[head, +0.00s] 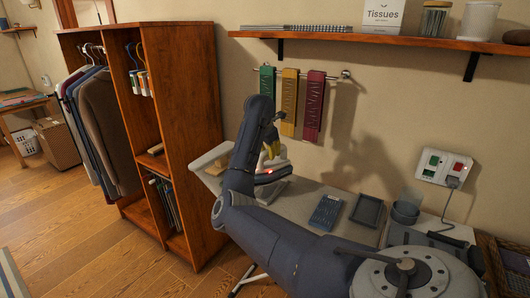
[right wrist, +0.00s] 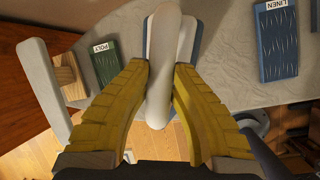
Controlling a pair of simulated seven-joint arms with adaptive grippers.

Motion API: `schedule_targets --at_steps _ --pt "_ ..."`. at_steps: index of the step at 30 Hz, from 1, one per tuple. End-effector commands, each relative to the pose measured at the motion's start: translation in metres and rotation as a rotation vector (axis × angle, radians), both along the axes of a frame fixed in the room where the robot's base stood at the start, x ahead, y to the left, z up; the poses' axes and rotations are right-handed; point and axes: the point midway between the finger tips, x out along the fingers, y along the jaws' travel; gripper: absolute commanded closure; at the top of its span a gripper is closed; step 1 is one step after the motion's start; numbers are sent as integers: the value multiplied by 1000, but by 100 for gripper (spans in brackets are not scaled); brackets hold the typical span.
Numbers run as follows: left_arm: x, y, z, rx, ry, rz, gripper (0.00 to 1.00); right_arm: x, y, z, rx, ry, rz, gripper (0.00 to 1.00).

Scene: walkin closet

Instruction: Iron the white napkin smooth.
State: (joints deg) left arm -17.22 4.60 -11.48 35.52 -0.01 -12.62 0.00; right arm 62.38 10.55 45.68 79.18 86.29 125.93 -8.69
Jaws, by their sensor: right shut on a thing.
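My right gripper (head: 271,151), with yellow fingers, reaches over the far left part of the ironing board (head: 310,192). In the right wrist view its fingers (right wrist: 161,72) are closed on both sides of the pale handle of an iron (right wrist: 160,105). The iron also shows in the head view (head: 270,178), dark and pale with a small red light, partly hidden by my arm. A blue edge shows beneath it in the wrist view. I cannot make out the white napkin apart from the pale board cover. My left gripper is not in view.
A green POLY card (right wrist: 105,60) and wood block (right wrist: 68,75) lie left. Coloured strips (head: 289,102) hang behind. A wooden wardrobe (head: 190,130) stands left.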

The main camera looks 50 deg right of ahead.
Motion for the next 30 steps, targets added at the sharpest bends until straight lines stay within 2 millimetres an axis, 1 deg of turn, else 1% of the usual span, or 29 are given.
schedule_targets --at_steps 2,7,21,30 --pt "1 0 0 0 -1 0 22 -2 -3 1 -4 -1 0 100" --pt "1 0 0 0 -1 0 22 -2 -4 -6 -5 -2 3 100" --pt "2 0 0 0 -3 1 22 -2 -4 -42 -4 -2 4 100" --pt "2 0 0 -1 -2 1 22 -1 -4 -56 -5 -2 3 100"
